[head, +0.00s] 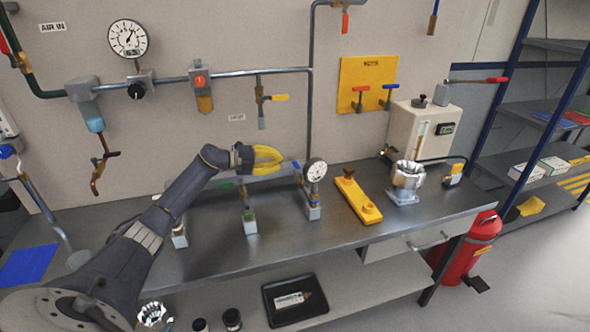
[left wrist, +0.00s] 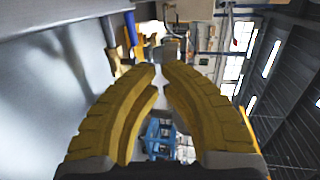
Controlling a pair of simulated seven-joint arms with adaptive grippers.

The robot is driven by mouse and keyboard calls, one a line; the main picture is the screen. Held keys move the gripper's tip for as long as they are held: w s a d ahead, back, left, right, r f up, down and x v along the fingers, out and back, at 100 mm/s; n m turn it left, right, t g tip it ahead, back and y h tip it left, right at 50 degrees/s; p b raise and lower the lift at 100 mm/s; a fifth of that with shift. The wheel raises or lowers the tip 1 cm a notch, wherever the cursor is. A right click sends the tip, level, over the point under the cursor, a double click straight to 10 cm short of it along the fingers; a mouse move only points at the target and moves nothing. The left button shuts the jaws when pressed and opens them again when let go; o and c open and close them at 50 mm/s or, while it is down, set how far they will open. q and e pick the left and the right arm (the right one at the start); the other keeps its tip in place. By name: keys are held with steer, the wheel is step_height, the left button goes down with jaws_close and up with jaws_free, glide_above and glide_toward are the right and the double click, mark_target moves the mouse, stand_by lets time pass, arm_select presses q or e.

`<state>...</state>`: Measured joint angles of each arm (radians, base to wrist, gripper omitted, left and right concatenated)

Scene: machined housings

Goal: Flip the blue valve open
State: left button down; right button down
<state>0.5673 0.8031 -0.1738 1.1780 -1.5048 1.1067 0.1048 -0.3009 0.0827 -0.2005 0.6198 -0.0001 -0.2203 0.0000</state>
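My left gripper (head: 276,161) reaches in from the left over the bench, its yellow fingers pointing right. In the left wrist view its fingertips (left wrist: 160,76) are apart with a narrow gap, and nothing shows gripped. A small blue handle (head: 297,165) shows just beyond the fingertips, on the bench-mounted pipe beside the standing gauge (head: 315,171). I cannot tell whether they touch. The left wrist view shows an upright blue bar (left wrist: 131,28) ahead of the left finger; I cannot tell whether it is the same handle. My right gripper is not in view.
Another blue handle (head: 7,151) is on the left wall pipe. A yellow block (head: 357,200) and a metal housing (head: 407,176) stand right of the gauge. The bench front (head: 300,236) is clear.

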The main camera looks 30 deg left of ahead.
arm_select(q)
steer(key=s+a+f, duration=0.2)
steer(key=a+f, duration=0.1)
steer(key=a, duration=0.1)
steer(key=x, duration=1)
steer(key=shift+a+f+y, duration=0.2)
steer(key=shift+f+y, duration=0.15)
steer(key=shift+y, duration=0.05)
steer(key=shift+w, duration=0.15)
steer(key=shift+w+d, duration=0.3)
steer(key=shift+w, duration=0.2)
